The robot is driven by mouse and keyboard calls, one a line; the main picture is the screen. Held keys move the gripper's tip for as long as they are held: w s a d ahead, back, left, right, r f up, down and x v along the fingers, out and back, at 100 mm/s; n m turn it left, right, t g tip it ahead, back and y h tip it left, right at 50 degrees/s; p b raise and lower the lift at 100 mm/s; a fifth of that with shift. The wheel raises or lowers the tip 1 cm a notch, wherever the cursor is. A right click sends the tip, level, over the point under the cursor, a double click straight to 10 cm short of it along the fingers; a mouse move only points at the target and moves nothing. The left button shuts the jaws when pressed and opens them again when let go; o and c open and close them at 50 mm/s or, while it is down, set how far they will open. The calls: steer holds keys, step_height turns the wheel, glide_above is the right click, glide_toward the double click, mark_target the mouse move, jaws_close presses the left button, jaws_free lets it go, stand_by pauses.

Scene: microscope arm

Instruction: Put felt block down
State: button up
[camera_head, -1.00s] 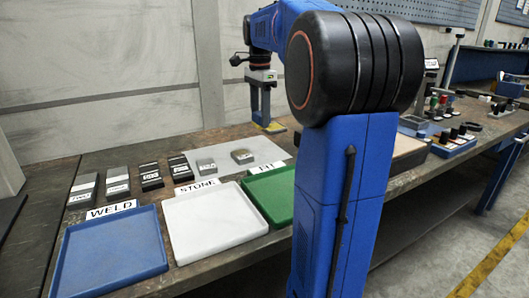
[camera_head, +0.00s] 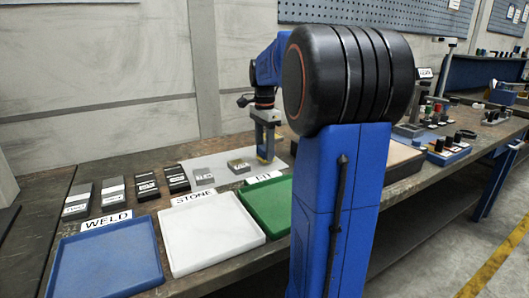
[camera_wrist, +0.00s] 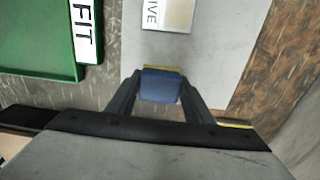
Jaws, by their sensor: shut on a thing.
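In the wrist view the felt block (camera_wrist: 160,87), blue with a thin yellow edge, sits between the two dark fingers of my gripper (camera_wrist: 159,82). My gripper is shut on it. Below it is the light grey mat (camera_wrist: 212,75); I cannot tell whether the block touches the mat. In the head view my gripper (camera_head: 265,153) points down low over the right part of the mat (camera_head: 226,181), and the held block cannot be made out clearly there. A grey block with a partly cut-off label (camera_wrist: 167,14) lies on the mat ahead of the fingers.
Blue (camera_head: 108,262), white (camera_head: 212,236) and green (camera_head: 268,208) trays line the front edge, labelled WELD, STONE and FIT. Several labelled blocks stand in a row behind them.

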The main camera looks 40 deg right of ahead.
mark_target(264, 147)
steer(key=shift+f, duration=0.45)
steer(key=shift+f, duration=0.1)
steer(key=o, duration=0.9)
step_height(264, 147, up, 12)
steer(key=shift+r, duration=0.1)
stand_by(0.3)
